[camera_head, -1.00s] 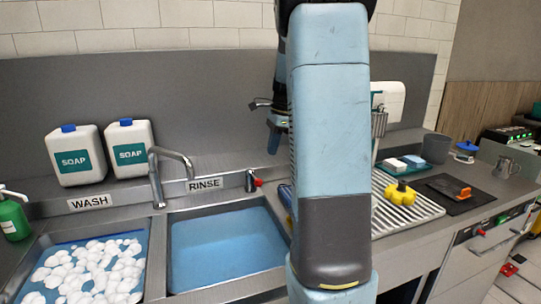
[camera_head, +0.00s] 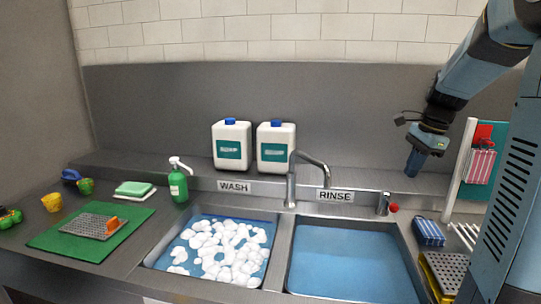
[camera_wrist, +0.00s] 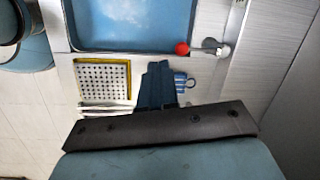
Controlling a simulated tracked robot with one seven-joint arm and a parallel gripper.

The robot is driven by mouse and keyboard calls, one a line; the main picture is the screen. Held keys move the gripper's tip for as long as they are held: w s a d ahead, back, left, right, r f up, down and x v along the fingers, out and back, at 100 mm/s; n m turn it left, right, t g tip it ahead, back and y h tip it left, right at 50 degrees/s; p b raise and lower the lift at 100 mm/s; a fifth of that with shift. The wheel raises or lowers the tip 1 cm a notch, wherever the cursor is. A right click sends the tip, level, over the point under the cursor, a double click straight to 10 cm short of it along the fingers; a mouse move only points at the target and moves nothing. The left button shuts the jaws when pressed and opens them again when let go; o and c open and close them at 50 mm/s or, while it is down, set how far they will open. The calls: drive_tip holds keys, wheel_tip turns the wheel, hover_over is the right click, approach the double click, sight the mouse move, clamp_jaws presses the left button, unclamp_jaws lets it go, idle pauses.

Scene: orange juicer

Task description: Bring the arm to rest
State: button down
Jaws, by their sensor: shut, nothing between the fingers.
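My gripper (camera_head: 416,162) hangs from the raised arm at the right of the head view, its fingers pointing down. It is shut and empty, above the counter to the right of the rinse sink. In the wrist view my gripper (camera_wrist: 157,85) shows as dark blue fingers over the counter, apart from the things below.
The rinse sink (camera_head: 293,285) holds blue water, and the wash sink (camera_head: 275,238) holds foam. A faucet (camera_head: 291,180) stands between them. Two soap jugs (camera_head: 232,133) stand behind.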

drive_tip(key=s+a+n+t+h, duration=0.1)
drive_tip(key=s+a+n+t, duration=0.1)
drive_tip(key=s+a+n, duration=0.5)
drive_tip(key=s+a+r+n+t+h, duration=0.1)
drive_tip(key=s+a+n+t, duration=0.1)
drive_tip(key=s+a+n, duration=0.6)
drive_tip(key=shift+s+r+n, duration=0.3)
drive_tip(key=shift+s+n, duration=0.8)
drive_tip(key=shift+s, duration=2.2)
